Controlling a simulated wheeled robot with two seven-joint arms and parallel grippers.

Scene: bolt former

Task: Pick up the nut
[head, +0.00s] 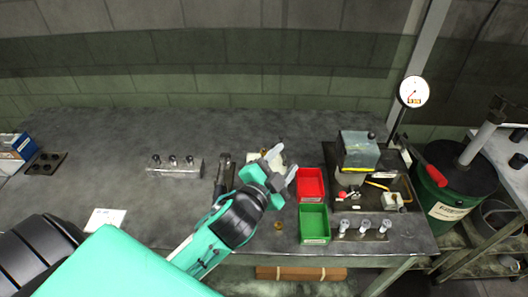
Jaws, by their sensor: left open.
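A small brass-coloured piece, which looks like the nut (279,225), lies on the grey workbench (120,140) near its front edge, left of the green bin. It is too small to make out its shape. My left gripper (287,164) is over the bench, beyond the brass piece and left of the red bin. Its fingers point away to the upper right, spread apart with nothing seen between them. A pale object (254,157) behind the gripper is partly hidden by it. My right gripper is not in view.
A red bin (311,184) and a green bin (314,223) stand right of the gripper. Farther right is a machine (357,152) with a dial gauge (413,91). The bench's back is mostly clear.

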